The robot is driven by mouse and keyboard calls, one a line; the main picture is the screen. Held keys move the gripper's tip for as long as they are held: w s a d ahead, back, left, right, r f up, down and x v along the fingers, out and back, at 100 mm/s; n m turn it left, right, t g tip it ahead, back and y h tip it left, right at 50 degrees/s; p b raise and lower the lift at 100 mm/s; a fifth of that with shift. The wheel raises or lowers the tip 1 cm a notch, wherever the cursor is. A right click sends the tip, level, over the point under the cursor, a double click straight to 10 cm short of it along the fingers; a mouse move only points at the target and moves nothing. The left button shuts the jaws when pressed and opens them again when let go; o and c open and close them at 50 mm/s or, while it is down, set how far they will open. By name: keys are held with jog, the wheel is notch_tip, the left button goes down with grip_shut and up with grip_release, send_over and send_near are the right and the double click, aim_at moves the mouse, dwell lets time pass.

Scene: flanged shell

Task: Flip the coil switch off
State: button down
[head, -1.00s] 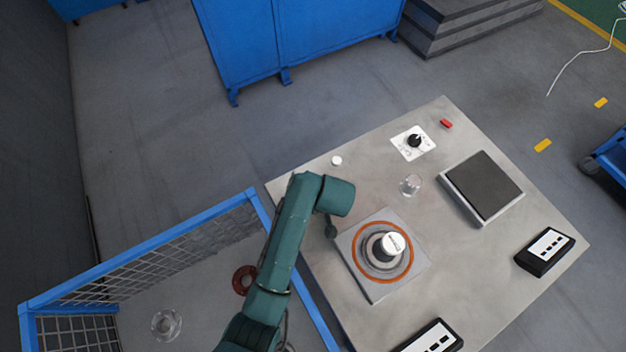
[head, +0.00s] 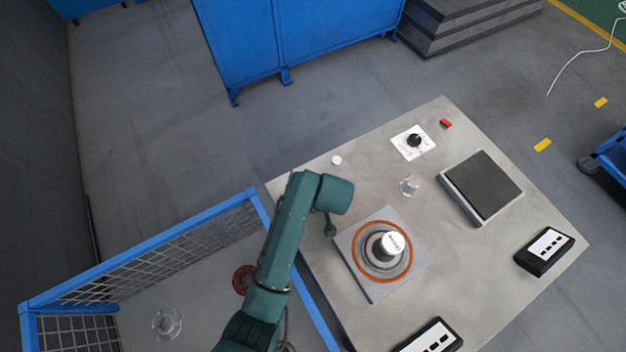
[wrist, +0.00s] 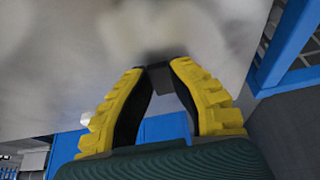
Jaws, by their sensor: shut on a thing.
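A square grey coil plate (head: 372,293) with an orange ring lies on the table. A dark post with a white, marked cap (head: 394,242) stands in the ring. My green arm reaches over the table's left edge beside the plate. My gripper (wrist: 160,72) shows in the wrist view, its yellow fingers with black pads closed on a small dark block (wrist: 159,79) at the tips. I cannot tell whether this block is the coil switch. In the head view my arm hides the fingers. A pale, blurred surface fills the wrist view beyond the tips.
A blue mesh bin (head: 150,238) adjoins the table's left side. On the table are a white knob panel (head: 404,151), a clear glass piece (head: 410,187), a small white puck (head: 336,160), a red block (head: 446,123), a dark-topped pad (head: 482,186) and a black box (head: 532,262).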

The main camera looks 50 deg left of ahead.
jog(key=shift+a+r+h+p, duration=0.2)
jog(key=shift+h+p, duration=0.5)
jog(key=shift+p, duration=0.2)
jog(key=shift+a+f+g+h+p, duration=0.1)
jog(key=shift+g+h+p, duration=0.1)
jog(key=shift+h, duration=0.5)
jog(key=shift+a+f+g+h+p, duration=0.1)
jog(key=shift+g+h+p, duration=0.1)
jog(key=shift+h, duration=0.5)
jog(key=shift+d, duration=0.1)
jog(key=c, duration=0.9)
grip_release()
jog(key=shift+r, duration=0.1)
notch_tip(320, 180, up, 12)
jog(key=shift+d, duration=0.1)
